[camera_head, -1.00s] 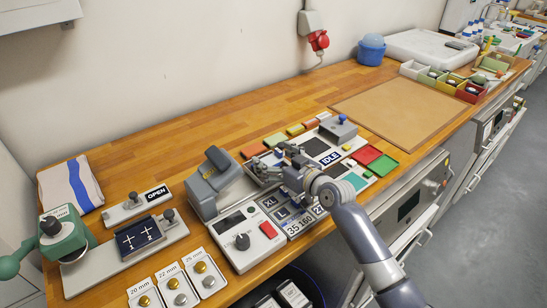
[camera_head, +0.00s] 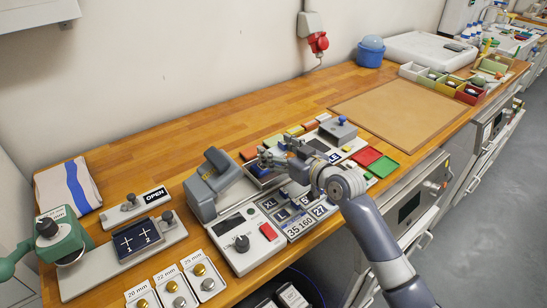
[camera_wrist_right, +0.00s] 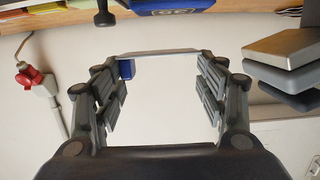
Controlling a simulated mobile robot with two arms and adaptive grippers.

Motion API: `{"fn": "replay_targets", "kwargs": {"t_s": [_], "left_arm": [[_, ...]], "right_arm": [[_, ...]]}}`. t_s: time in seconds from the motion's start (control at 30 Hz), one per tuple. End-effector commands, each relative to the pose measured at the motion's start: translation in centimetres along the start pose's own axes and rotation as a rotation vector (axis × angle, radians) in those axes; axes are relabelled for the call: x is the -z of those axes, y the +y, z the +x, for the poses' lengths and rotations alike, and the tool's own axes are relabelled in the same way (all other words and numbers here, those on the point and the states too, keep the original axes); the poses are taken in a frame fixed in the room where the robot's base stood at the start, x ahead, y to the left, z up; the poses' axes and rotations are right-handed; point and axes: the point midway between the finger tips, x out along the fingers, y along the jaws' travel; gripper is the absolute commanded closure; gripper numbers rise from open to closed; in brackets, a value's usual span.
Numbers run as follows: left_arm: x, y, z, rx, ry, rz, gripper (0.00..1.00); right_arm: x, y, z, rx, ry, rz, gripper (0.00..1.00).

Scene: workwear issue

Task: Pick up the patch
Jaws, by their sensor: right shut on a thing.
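My right gripper (camera_head: 272,158) is over the worktop board, just right of the grey press, and its wrist hides part of the board. In the right wrist view its two fingers (camera_wrist_right: 165,92) stand wide apart. A pale, thin-edged flat piece, seemingly the patch (camera_wrist_right: 160,54), spans between them and is held. A small blue part (camera_wrist_right: 126,70) shows beside the left finger. The patch is hard to make out in the head view. My left gripper is not in view.
The grey press (camera_head: 212,180) stands close left of the gripper, with a control box (camera_head: 243,239) in front. A red pad (camera_head: 367,156) and a green pad (camera_head: 383,167) lie to the right. The tan mat (camera_head: 400,103) is clear.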

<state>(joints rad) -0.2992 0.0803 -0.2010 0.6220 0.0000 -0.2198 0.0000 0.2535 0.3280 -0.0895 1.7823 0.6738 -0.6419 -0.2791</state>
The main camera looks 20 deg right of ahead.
Motion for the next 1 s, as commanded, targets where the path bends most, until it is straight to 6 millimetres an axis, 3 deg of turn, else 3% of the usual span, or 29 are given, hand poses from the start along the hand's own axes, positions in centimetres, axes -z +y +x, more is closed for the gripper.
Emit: {"fn": "replay_targets", "kwargs": {"t_s": [0.03,0.33,0.5,0.83,1.0], "left_arm": [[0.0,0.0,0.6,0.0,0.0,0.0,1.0],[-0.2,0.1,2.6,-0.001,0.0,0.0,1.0],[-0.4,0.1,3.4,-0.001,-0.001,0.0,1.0],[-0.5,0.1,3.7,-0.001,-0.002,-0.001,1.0],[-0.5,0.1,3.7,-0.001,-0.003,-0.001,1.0]], "right_arm": [[-0.8,0.4,-1.2,-0.001,-0.008,-0.005,0.46],[-1.8,2.7,-8.9,0.0,-0.011,-0.007,0.46],[-1.9,3.7,-12.0,0.001,-0.009,-0.003,0.46],[-1.7,4.2,-13.9,0.002,-0.005,0.0,0.46],[-3.0,2.7,-13.8,-0.003,-0.011,0.005,0.46]]}}
